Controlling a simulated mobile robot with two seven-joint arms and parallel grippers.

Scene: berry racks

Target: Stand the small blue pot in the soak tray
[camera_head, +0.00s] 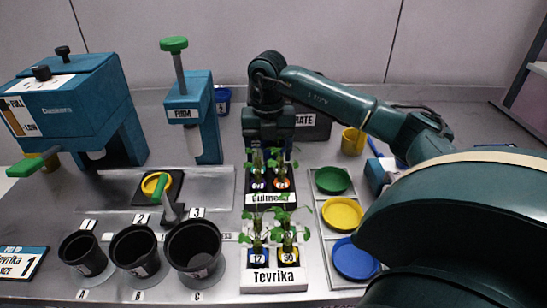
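A small blue pot (222,97) with a pale number label stands at the back, just right of the green-knobbed press. Its lower part is partly hidden by the press. My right gripper (268,146) points down over the back plant rack (270,199), right of the blue pot and apart from it. Its fingers overlap the seedlings there, so I cannot tell whether it is open or holds anything. My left gripper is not in view. No tray is legibly marked as the soak tray; a shallow metal tray (215,184) lies in front of the presses.
The front rack marked Tevrika (274,278) holds seedlings. Black pots A (82,256), B (135,250) and C (194,248) stand front left. Green, yellow and blue saucers (355,260) lie right of the racks. A yellow cup (353,140) stands behind my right arm.

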